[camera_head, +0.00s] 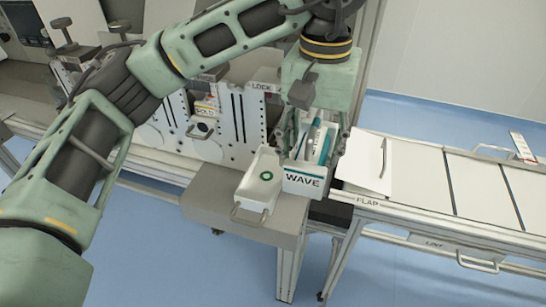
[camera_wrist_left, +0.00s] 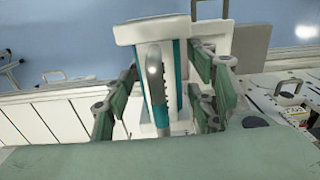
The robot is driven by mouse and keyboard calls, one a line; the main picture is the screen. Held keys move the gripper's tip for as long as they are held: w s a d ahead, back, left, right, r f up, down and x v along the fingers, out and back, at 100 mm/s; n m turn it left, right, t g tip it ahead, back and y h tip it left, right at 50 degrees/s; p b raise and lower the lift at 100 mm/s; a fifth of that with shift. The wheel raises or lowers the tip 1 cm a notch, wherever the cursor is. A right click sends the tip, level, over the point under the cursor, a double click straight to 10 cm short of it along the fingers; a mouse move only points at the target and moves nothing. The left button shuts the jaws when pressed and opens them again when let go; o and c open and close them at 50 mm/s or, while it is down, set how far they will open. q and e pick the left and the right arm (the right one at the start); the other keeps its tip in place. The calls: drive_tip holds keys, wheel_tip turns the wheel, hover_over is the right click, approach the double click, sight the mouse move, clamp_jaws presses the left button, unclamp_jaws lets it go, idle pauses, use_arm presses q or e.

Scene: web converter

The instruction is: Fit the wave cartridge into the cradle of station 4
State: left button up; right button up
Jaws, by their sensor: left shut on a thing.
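The wave cartridge (camera_head: 303,183) is a white block with teal sides and the word WAVE on its front. My left gripper (camera_head: 316,150) is shut on it, with fingers on either side. The left wrist view also shows the cartridge (camera_wrist_left: 145,33) between the fingers of this gripper (camera_wrist_left: 160,95). In the head view it is beside the right edge of a grey shelf (camera_head: 209,203); whether it touches the shelf I cannot tell. I cannot make out a station 4 label or identify its cradle. My right gripper is not in view.
A white box (camera_head: 258,190) with a green ring and a front handle sits on the shelf, close left of the cartridge. A white tilted panel (camera_head: 366,165) marked FLAP and a flat table (camera_head: 425,172) lie right.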

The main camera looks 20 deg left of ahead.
use_arm(q)
drive_tip(key=w+a+f+p, duration=0.1)
drive_tip(key=a+f, duration=0.1)
drive_tip(key=a, duration=0.1)
drive_tip(key=w+a+f+p, duration=0.1)
drive_tip(key=w+a+f, duration=0.1)
drive_tip(key=a, duration=0.1)
drive_tip(key=w+a+f+p, duration=0.2)
drive_tip(key=a, duration=0.1)
drive_tip(key=shift+w+a+f, duration=0.15)
drive_tip(key=shift+a+f, duration=0.25)
wheel_tip(320, 180, down, 3)
drive_tip(key=shift+f+p, duration=0.1)
drive_tip(key=shift+p, duration=0.75)
drive_tip(key=shift+f, duration=0.4)
drive_tip(key=o, duration=1.6)
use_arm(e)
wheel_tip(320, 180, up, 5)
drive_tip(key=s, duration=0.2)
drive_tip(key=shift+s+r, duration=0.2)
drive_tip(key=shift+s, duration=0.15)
use_arm(q)
drive_tip(key=shift+r, duration=0.1)
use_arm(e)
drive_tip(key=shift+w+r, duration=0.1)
